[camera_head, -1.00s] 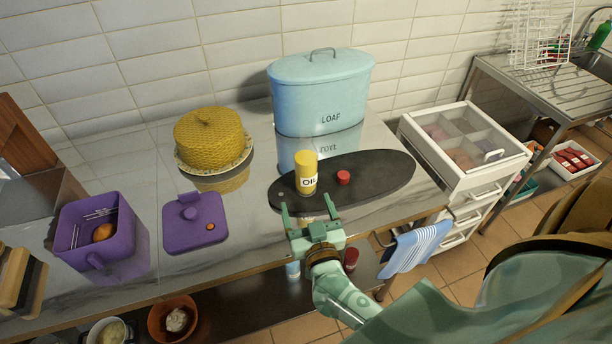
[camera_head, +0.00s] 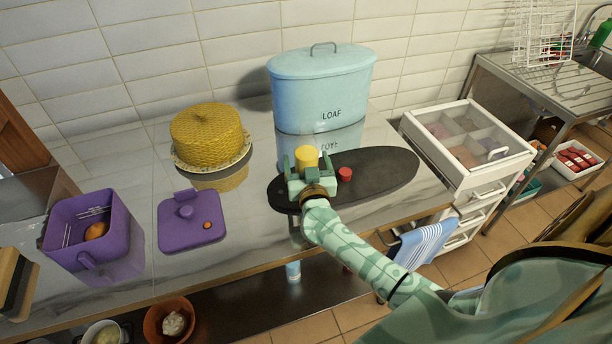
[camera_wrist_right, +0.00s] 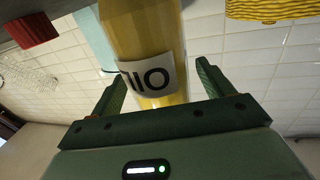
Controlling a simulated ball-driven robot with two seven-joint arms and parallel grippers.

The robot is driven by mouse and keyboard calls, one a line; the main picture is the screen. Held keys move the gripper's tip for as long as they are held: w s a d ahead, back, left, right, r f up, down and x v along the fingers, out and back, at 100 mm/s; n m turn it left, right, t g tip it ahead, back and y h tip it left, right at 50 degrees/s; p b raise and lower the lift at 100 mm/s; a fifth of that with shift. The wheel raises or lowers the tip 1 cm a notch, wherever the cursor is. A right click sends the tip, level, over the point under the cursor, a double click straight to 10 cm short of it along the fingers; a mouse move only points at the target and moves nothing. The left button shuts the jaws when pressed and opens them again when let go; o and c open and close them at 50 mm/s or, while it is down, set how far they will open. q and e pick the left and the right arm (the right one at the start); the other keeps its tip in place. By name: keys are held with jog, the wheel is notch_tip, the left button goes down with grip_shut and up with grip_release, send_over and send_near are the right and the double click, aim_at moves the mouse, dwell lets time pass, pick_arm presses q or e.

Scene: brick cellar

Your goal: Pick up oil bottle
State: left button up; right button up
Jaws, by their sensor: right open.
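The oil bottle (camera_head: 307,155) is yellow and stands upright on the dark oval board (camera_head: 385,174). In the head view my right gripper (camera_head: 308,160) is in front of it and hides its lower part and label. In the right wrist view the bottle (camera_wrist_right: 148,50) with its white label fills the middle, with an open finger of my right gripper (camera_wrist_right: 155,95) on each side of it. The fingers look clear of the bottle's sides. My left gripper is not in view.
A small red cap (camera_head: 345,174) lies on the board just right of the bottle. A blue bread bin (camera_head: 320,95) stands behind. A yellow cake cover (camera_head: 208,135), purple lid (camera_head: 190,222) and purple box (camera_head: 112,245) are at the left.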

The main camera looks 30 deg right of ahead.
jog(key=shift+x, duration=0.9)
jog(key=c, duration=1.3)
